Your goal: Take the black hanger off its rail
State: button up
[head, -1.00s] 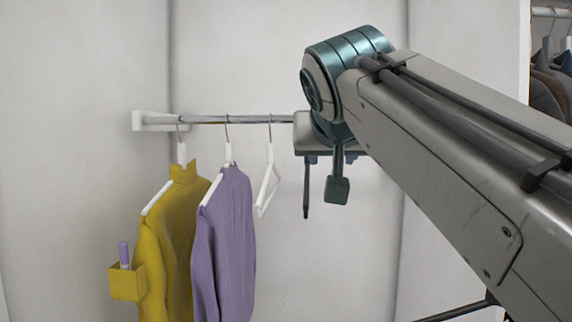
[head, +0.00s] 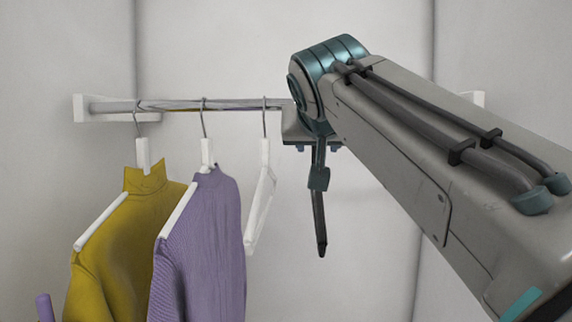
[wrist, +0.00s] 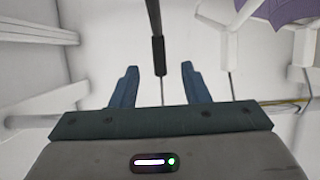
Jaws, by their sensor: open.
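The black hanger (head: 320,228) hangs nearly edge-on from the rail (head: 175,105) in the head view, partly hidden behind a teal part of my arm. In the wrist view its dark neck (wrist: 158,56) is just past the fingertips, and its thin hook wire runs down between the fingers. My gripper (head: 318,148) is at rail height, mostly covered by my wrist. In the wrist view my gripper (wrist: 160,67) is open, with a blue finger on either side of the hook and a visible gap on both sides.
An empty white hanger (head: 262,205) hangs just left of my gripper. Further left hang a purple sweater (head: 205,240) and a mustard garment (head: 125,235) on white hangers. A white bracket (head: 82,108) holds the rail's left end. Right of the black hanger looks free of clothes.

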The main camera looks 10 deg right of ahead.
jog(key=p+x, duration=0.2)
jog(key=x, duration=0.8)
jog(key=shift+f, duration=0.1)
jog(key=shift+s, duration=0.1)
grip_shut()
